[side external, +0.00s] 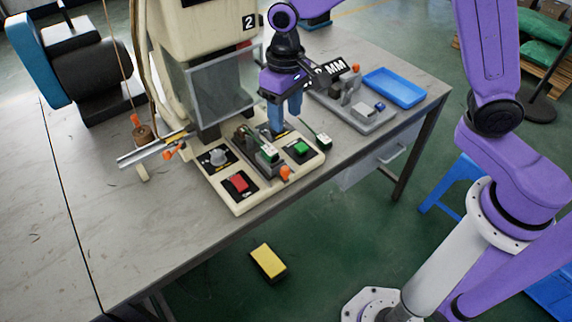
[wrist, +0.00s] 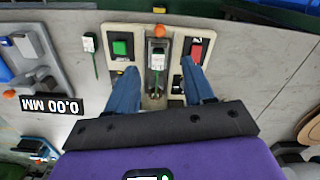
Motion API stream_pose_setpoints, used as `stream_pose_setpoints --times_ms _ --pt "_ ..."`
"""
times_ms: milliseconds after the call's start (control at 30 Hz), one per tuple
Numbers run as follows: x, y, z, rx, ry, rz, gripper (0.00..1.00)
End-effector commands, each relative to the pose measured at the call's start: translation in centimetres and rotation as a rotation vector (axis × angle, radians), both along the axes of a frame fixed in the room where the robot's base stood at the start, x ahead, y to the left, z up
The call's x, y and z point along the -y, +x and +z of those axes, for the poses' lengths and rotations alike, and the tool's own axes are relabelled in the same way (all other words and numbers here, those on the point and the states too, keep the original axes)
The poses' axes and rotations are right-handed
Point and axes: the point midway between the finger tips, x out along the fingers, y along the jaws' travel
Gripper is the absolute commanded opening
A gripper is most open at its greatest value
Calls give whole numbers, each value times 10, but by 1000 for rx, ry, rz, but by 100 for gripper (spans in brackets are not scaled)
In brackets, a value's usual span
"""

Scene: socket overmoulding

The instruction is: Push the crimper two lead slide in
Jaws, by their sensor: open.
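Crimper two is the cream machine (side external: 215,30) marked "2", with a clear guard (side external: 222,90) in front. Its grey lead slide (side external: 262,168) sits in the middle of the cream base plate, with an orange knob (side external: 285,172) at its front end. A green and white part (side external: 268,152) rests on the slide. Finger contact cannot be told.
A red button (side external: 239,182) and a green button (side external: 301,148) flank the slide. A second green-ended lead (side external: 322,139) lies at the plate's right edge. A measuring fixture (side external: 352,100) with a display and a blue tray (side external: 394,87) stand to the right. The front table strip is clear.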

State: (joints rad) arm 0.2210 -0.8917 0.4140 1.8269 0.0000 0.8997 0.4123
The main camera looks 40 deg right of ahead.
Motion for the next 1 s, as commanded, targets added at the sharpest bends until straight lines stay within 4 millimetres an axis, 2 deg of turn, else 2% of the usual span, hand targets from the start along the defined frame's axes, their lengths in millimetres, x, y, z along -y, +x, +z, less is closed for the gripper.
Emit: stream_pose_setpoints --times_ms 167,700,1000 --pt "1 -1 -23 -4 -3 1 52" --pt "2 -2 -122 -4 -3 2 52" --pt "1 -1 -160 -2 -1 2 52"
